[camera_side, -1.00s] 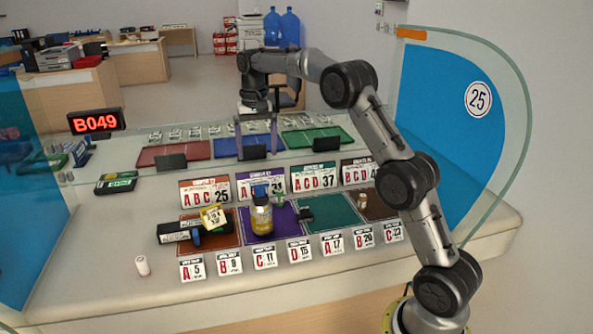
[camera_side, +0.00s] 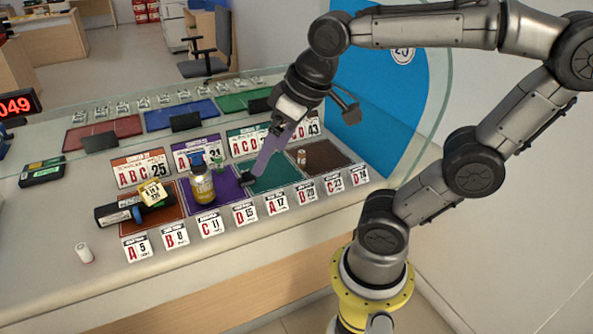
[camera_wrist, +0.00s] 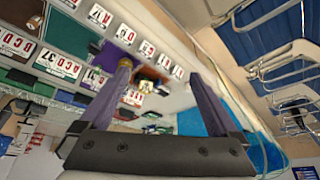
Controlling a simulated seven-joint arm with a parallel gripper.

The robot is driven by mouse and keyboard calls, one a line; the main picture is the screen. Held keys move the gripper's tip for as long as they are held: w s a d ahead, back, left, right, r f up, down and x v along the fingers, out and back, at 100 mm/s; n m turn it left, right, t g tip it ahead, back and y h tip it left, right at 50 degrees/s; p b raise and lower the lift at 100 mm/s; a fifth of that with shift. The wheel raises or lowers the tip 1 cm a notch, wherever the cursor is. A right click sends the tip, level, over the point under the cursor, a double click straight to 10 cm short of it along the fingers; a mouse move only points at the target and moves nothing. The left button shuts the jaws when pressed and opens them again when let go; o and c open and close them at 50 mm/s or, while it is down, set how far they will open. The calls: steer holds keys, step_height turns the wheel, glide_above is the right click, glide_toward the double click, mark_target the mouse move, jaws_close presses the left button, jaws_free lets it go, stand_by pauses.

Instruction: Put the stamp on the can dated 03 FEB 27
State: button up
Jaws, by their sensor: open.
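My gripper (camera_side: 256,170) is open; its purple fingers reach down over the line between the purple and teal mats. Its two fingers also show apart in the wrist view (camera_wrist: 157,70), with nothing held between them. A yellow bottle with a blue cap (camera_side: 202,188) stands on the purple mat. A dark cylinder (camera_side: 115,213) lies at the left. No date is readable.
A yellow tag block (camera_side: 153,192) rests by the dark cylinder. Number cards line the mats' front (camera_side: 211,224) and back (camera_side: 139,169). A glass screen (camera_side: 440,80) curves at the right. The counter front (camera_side: 130,290) is clear.

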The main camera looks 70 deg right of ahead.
steer(key=shift+n+t, duration=0.3)
steer(key=shift+n, duration=0.3)
steer(key=s+f, duration=0.2)
steer(key=s, duration=0.1)
steer(key=s+f, duration=0.1)
steer(key=shift+s+a+f, duration=0.2)
steer(key=shift+a, duration=0.2)
